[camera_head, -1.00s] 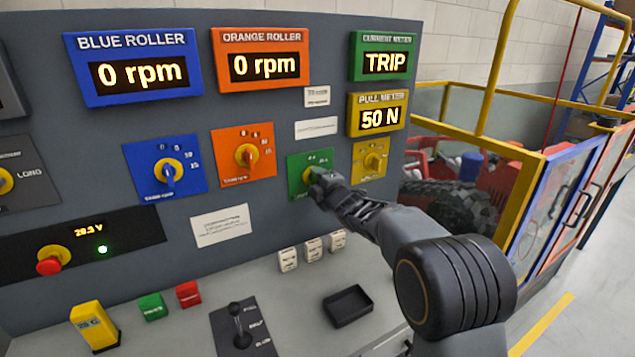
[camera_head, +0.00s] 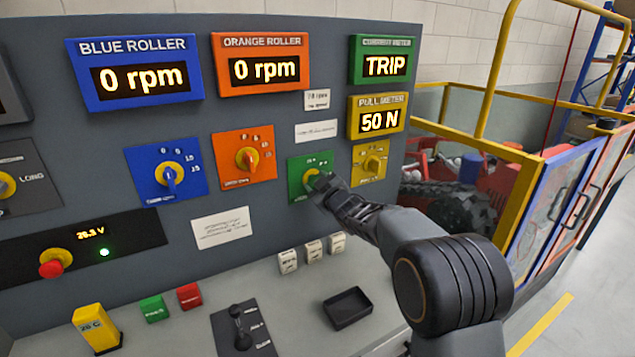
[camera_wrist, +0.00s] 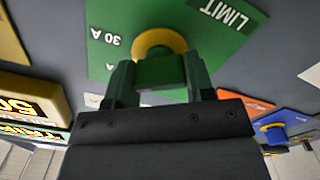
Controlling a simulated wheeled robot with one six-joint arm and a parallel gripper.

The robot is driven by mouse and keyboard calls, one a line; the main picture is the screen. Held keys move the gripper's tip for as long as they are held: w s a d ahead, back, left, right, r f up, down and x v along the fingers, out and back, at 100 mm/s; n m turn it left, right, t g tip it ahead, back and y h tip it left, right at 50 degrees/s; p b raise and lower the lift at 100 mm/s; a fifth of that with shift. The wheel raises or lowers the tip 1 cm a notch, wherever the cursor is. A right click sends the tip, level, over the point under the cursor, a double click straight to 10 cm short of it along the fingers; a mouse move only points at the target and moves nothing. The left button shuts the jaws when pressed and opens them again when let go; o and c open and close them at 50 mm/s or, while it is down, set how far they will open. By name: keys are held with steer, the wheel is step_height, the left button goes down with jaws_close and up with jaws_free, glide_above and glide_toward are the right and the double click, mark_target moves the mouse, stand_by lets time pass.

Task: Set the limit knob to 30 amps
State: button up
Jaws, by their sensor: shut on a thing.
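The limit knob sits on a green plate (camera_head: 297,165) on the control panel, with a yellow ring (camera_wrist: 160,40) around its base. In the wrist view the plate (camera_wrist: 215,45) appears upside down, with "LIMIT" and "30 A" readable. My gripper (camera_head: 316,181) is at the plate and shut on the green knob (camera_wrist: 160,70), whose block shows between the two fingers. The fingers hide much of the knob and part of the lower plate, so I cannot tell which mark it points to. The current meter (camera_head: 384,60) above reads TRIP.
An orange knob plate (camera_head: 244,157) is to the left and a yellow knob plate (camera_head: 370,162) close to the right. The pull meter (camera_head: 377,116) reads 50 N. A black tray (camera_head: 347,308) and white blocks (camera_head: 313,251) are on the desk below.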

steer(key=m+p, duration=0.1)
steer(key=m, duration=0.5)
steer(key=shift+p, duration=0.4)
steer(key=shift+m, duration=0.3)
steer(key=o, duration=0.9)
steer(key=b+v, duration=0.2)
steer(key=v, duration=1.1)
steer(key=shift+s+d, duration=0.2)
steer(key=shift+s, duration=0.15)
